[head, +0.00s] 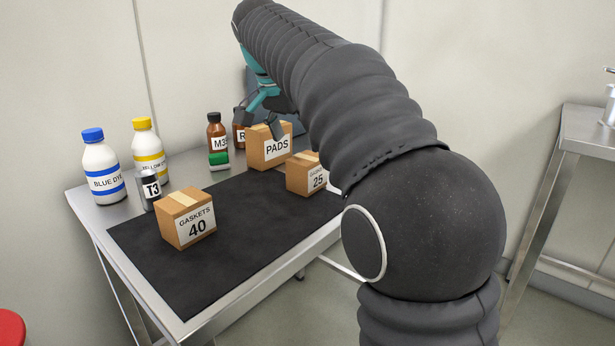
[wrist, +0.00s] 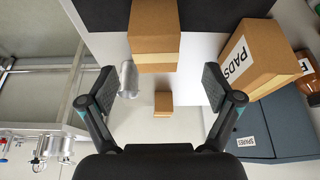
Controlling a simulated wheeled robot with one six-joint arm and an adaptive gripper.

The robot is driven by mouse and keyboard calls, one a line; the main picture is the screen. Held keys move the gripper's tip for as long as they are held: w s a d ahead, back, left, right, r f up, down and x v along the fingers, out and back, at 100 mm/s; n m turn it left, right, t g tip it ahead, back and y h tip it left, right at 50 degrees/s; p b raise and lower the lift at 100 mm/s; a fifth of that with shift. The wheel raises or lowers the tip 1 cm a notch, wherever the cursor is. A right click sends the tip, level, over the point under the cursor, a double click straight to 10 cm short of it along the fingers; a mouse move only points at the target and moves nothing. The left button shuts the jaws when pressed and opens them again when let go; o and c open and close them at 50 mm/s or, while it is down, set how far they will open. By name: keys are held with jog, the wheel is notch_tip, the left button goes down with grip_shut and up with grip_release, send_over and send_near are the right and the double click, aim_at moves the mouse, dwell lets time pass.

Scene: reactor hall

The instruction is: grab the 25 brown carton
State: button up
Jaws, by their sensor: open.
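The 25 brown carton (head: 306,174) stands on the black mat near the table's right edge in the head view, its "25" label partly covered by my arm. A brown carton at the top middle of the wrist view (wrist: 155,40) appears to be the same one; no label shows there. My gripper (head: 264,116) is open, above and behind the cartons near the PADS carton (head: 270,147).
The PADS carton also shows at the right in the wrist view (wrist: 248,62). The gaskets 40 carton (head: 188,219) is on the mat's left. Blue (head: 103,167) and yellow (head: 149,150) capped bottles stand at the left. A grey SPARES bin (wrist: 275,120) is near my gripper.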

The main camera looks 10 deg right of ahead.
aim_at(307, 170)
jog(key=x, duration=0.3)
jog(key=shift+s+b+x, duration=0.15)
jog(key=shift+b+x, duration=0.2)
jog(key=shift+x, duration=0.95)
jog(key=shift+s+b+x, duration=0.2)
jog(key=shift+b+x, duration=0.15)
jog(key=shift+x, duration=1)
jog(key=c, duration=1.3)
